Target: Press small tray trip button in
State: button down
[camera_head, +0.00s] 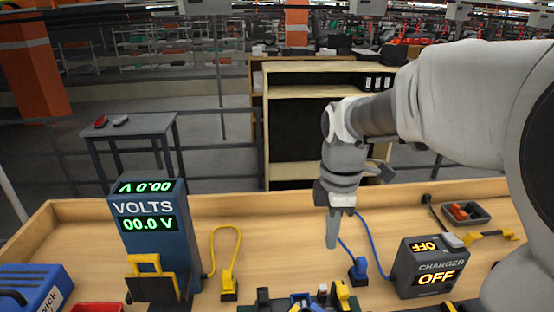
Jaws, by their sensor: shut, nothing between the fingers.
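My gripper (331,244) hangs pointing down over the wooden bench, right of the picture's middle. Its fingers are together, with nothing between them. A small dark tray (484,221) with red and orange pieces lies at the bench's right rear, well to the right of my gripper. I cannot make out a trip button on or beside this tray. Small black, yellow and blue parts (300,302) show at the bottom edge below my gripper, cut off by the frame; I cannot tell whether one is a button.
A volts meter (148,222) stands left, with a yellow cable plug (228,284) beside it. A blue plug (358,268) stands just right of my gripper. A charger box (430,265) reading OFF stands further right. A blue case (30,290) is at far left.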

aim_at(323, 286)
jog(key=shift+w+d+f+n, duration=0.1)
jog(key=shift+w+f+n, duration=0.05)
jog(key=shift+w+n, duration=0.3)
notch_tip(323, 286, down, 14)
dwell(0.6)
